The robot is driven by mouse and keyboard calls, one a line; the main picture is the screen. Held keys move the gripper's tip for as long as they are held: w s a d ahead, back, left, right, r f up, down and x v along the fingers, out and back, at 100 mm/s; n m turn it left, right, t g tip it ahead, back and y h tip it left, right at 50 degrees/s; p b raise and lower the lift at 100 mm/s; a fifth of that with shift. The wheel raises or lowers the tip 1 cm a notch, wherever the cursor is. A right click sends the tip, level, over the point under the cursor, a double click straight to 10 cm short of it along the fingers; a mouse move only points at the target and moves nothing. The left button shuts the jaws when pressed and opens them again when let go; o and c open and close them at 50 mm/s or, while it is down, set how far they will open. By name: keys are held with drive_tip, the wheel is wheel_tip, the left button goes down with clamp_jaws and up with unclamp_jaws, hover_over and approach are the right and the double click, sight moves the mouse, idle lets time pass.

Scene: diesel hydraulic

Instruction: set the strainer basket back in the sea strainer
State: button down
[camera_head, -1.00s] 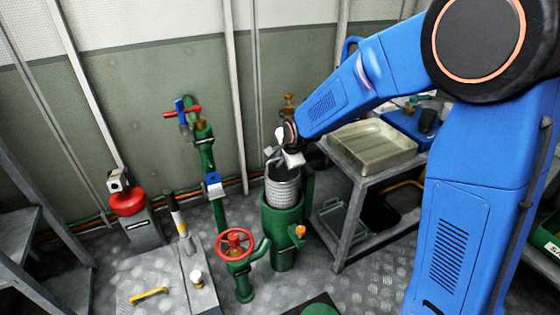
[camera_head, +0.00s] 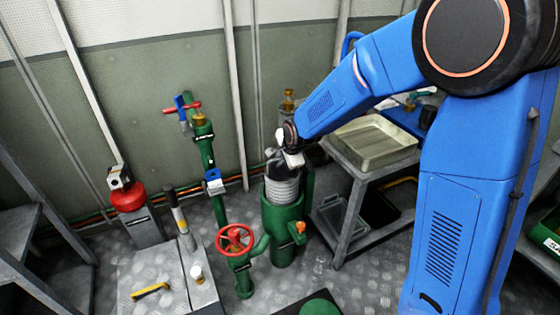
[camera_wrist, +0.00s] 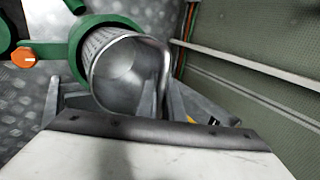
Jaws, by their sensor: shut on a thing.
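The strainer basket (camera_head: 283,189) is a perforated grey metal cylinder. It stands upright, partly inside the open top of the green sea strainer (camera_head: 284,225), with its upper part showing above the rim. My gripper (camera_head: 285,160) is above the strainer and shut on the basket near its top. In the wrist view the basket (camera_wrist: 122,72) shows its open mouth and smooth inside, with the green strainer rim (camera_wrist: 78,45) around its far end. A bent metal handle runs along the basket's right side, by the fingers. The basket's lower end is hidden inside the strainer.
A red handwheel valve (camera_head: 235,239) stands left of the strainer. An orange knob (camera_head: 300,227) sits on the strainer's right side. A metal bench with a shallow tray (camera_head: 372,143) stands close on the right. A green round lid-like thing (camera_head: 320,307) is at the bottom edge.

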drive_tip(key=shift+f, duration=6.6)
idle(0.9)
drive_tip(key=c, duration=1.8)
unclamp_jaws()
